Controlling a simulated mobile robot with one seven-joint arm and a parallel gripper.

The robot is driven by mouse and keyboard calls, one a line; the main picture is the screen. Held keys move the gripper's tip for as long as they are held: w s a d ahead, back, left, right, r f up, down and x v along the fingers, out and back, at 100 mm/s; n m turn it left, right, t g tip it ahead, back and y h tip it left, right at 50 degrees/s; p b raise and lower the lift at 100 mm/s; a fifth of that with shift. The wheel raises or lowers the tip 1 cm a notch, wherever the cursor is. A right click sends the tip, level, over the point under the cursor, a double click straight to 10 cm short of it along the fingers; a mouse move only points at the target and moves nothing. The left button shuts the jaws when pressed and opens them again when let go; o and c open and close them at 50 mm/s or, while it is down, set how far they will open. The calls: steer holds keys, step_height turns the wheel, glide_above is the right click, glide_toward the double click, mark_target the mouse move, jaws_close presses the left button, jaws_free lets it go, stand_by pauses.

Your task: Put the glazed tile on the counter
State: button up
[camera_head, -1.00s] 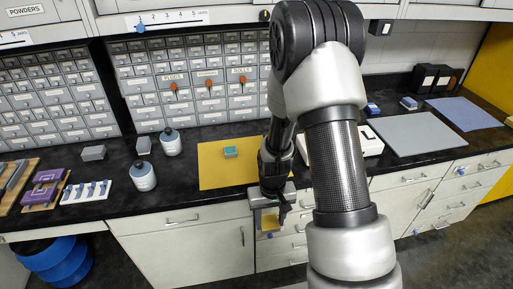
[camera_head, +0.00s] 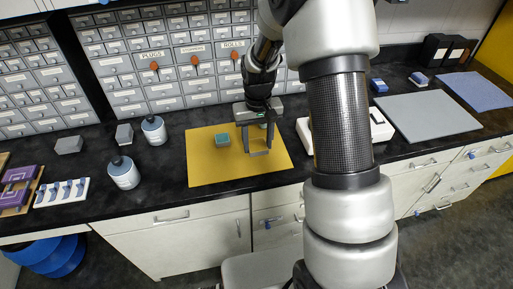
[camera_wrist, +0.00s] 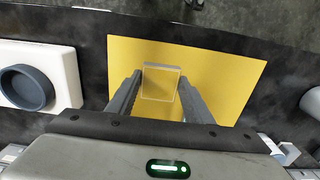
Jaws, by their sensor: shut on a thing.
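The glazed tile (camera_wrist: 160,85) is a small, thin, yellow square with a pale edge, seen in the wrist view. My gripper (camera_wrist: 158,98) is shut on it, with one finger on each side. In the head view my gripper (camera_head: 258,148) points down over the yellow mat (camera_head: 205,172) on the black counter (camera_head: 150,197). The tile's colour nearly matches the mat, so its outline is faint there. I cannot tell whether its lower edge touches the mat.
A teal block (camera_head: 222,140) lies on the mat just left of my gripper. A white device (camera_head: 381,130) stands right of the mat, with a grey board (camera_head: 425,118) beyond. Two bottles (camera_head: 124,172) stand to the left. Drawer cabinets (camera_head: 190,50) line the back.

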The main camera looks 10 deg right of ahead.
mark_target(258, 146)
step_height(258, 146, down, 4)
steer(key=shift+f, duration=0.1)
steer(key=shift+f+b, duration=0.4)
steer(key=shift+f, duration=0.05)
steer(key=shift+f, duration=0.1)
steer(key=o, duration=1.1)
